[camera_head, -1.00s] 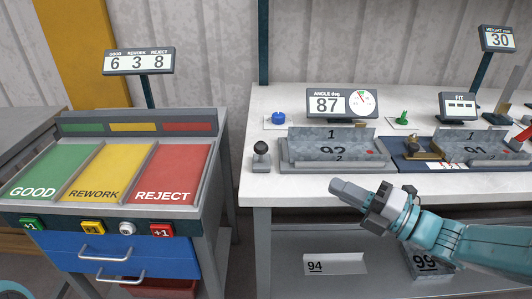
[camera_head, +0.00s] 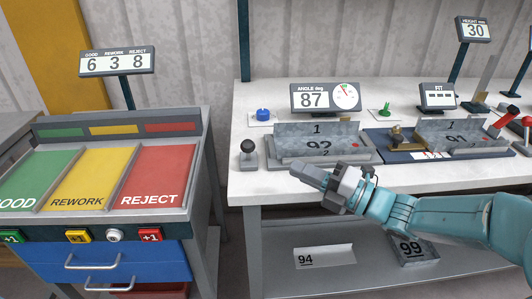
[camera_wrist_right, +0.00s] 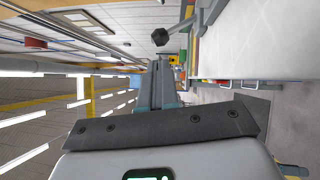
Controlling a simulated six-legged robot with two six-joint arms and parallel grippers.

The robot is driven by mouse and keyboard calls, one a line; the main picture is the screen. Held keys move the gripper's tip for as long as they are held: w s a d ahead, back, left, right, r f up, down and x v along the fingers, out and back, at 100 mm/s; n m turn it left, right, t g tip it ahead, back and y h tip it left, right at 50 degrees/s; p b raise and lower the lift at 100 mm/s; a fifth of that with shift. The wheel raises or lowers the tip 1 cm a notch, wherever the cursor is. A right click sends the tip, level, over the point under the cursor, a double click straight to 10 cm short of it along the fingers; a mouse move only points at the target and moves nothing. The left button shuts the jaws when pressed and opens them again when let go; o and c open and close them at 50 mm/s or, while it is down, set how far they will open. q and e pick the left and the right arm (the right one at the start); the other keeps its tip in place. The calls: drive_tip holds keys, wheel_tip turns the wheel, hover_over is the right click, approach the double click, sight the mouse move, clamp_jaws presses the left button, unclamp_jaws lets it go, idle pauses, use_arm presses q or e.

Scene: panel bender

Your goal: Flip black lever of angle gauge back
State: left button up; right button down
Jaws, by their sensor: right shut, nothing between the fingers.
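The angle gauge has a display (camera_head: 325,97) reading 87 with a dial. Below it, a bent metal panel (camera_head: 322,136) marked 92 sits in the gauge's fixture. The black-knobbed lever (camera_head: 248,147) stands upright at the left end of the fixture. It also shows in the right wrist view, where a dark knob (camera_wrist_right: 160,37) sits on a grey stem. My right gripper (camera_head: 296,170) is shut and empty, over the front edge of the bench, to the right of and nearer than the lever, apart from it. My left gripper is not in view.
A sorting stand with a REJECT bin (camera_head: 158,174) is at left. The fit gauge (camera_head: 438,96) with a panel (camera_head: 448,135) is to the right, and a red lever (camera_head: 504,122) beyond it.

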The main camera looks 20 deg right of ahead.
sight(254, 149)
drive_tip(key=x, duration=0.9)
drive_tip(key=shift+p, duration=0.35)
drive_tip(key=shift+r, duration=0.1)
